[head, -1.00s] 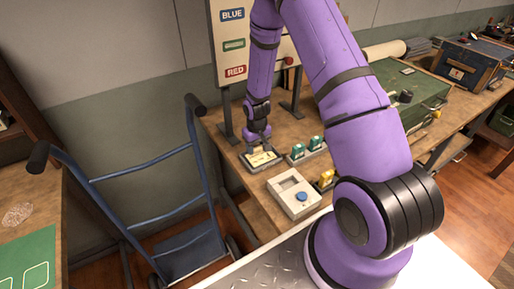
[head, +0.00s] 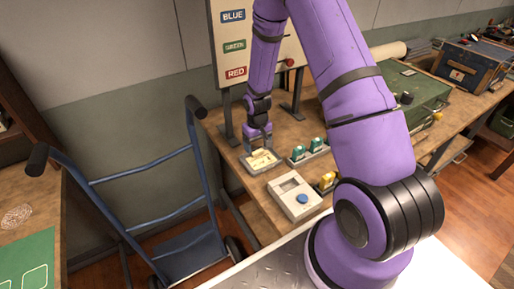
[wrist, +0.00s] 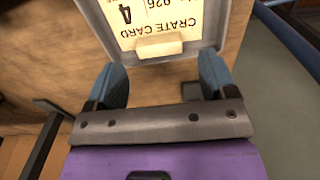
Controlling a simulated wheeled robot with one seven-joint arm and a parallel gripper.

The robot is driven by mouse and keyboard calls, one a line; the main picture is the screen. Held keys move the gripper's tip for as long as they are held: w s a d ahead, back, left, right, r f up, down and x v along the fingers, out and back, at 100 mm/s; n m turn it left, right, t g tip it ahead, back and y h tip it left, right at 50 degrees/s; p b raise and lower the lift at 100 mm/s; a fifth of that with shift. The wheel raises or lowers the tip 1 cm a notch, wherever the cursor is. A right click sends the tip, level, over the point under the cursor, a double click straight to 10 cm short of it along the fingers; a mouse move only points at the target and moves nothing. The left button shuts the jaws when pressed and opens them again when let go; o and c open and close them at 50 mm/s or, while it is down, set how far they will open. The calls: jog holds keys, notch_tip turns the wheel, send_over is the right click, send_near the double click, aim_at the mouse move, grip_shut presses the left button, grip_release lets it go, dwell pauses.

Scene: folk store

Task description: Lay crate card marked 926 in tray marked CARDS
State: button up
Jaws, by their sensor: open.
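The crate card (wrist: 190,14) is cream with dark print, reading "CRATE CARD", "926" and "4", upside down in the wrist view. A pale block-like grip (wrist: 160,46) stands at its near edge. The card lies in a grey-rimmed tray (wrist: 207,46); no CARDS marking can be read on it. In the head view the card (head: 262,158) and tray (head: 249,167) are on the bench, directly below my gripper (head: 258,149). In the wrist view my gripper (wrist: 166,75) is open, its two blue-grey fingers apart with nothing between them, just short of the grip.
A grey device with a blue button (head: 294,196) and racks holding green pieces (head: 308,149) and yellow pieces (head: 328,180) stand right of the tray. A sign board (head: 235,45) rises behind. A blue hand truck (head: 140,170) stands left of the bench.

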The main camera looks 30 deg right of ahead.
notch_tip(320, 180, up, 9)
notch_tip(320, 180, up, 12)
jog(key=t, duration=0.1)
send_over(257, 151)
jog(key=s+a, duration=0.1)
jog(key=s, duration=0.1)
jog(key=s+a+r+t, duration=0.25)
jog(key=s+r, duration=0.45)
jog(key=r, duration=0.5)
jog(key=s+a+r+t, duration=0.1)
jog(key=s+r, duration=0.4)
jog(key=s, duration=0.5)
jog(key=s+a+r, duration=0.2)
jog(key=s+r, duration=0.4)
jog(key=s, duration=0.3)
jog(key=shift+s+a+r+t, duration=0.2)
jog(key=shift+s+r+t, duration=0.05)
jog(key=shift+s+t, duration=0.1)
